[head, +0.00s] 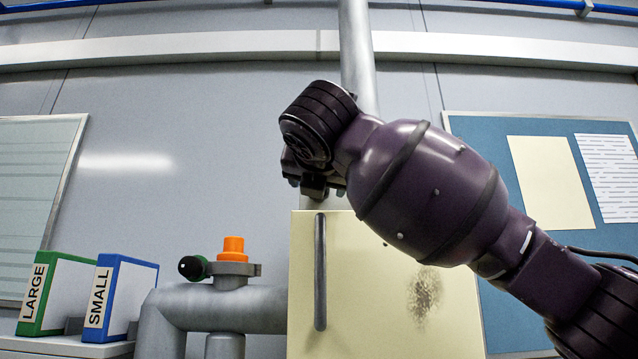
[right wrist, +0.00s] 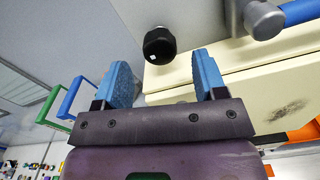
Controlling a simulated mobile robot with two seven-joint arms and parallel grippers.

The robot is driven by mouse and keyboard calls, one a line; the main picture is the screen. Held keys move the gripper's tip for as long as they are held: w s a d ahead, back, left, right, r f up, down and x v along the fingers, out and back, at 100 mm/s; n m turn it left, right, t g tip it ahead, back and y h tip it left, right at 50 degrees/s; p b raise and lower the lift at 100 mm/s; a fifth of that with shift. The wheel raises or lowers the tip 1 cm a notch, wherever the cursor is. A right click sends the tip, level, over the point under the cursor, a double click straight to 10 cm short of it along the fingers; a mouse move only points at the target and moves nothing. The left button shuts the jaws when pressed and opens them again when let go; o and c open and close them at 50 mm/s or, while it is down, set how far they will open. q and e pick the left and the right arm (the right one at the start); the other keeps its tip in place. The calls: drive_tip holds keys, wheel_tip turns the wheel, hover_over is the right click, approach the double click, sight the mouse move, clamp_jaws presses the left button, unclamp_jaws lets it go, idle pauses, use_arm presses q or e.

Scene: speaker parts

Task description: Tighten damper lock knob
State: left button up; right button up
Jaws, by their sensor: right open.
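A black round knob (right wrist: 160,45) with a small white mark shows in the right wrist view. It lies just beyond my right gripper, roughly in line with the gap between the fingertips and apart from both fingers. My right gripper (right wrist: 164,72) is open with two blue fingers and nothing between them. In the head view my right gripper (head: 315,183) is in front of the grey vertical pipe (head: 358,45), above the cream cabinet. The wrist hides its fingers, and I cannot make out this knob there. My left gripper is out of view.
The cream cabinet (head: 385,290) has a dark vertical handle (head: 320,272). Left of it, grey piping (head: 240,308) carries an orange cap (head: 233,246) and a black-and-green knob (head: 193,268). Green (head: 38,295) and blue (head: 112,300) binders stand farther left. A blue board (head: 480,150) hangs right.

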drive_tip(key=shift+w+p, duration=0.65)
drive_tip(key=shift+w, duration=1.65)
drive_tip(key=shift+c, duration=0.5)
drive_tip(key=c, duration=0.8)
drive_tip(key=shift+m, duration=0.3)
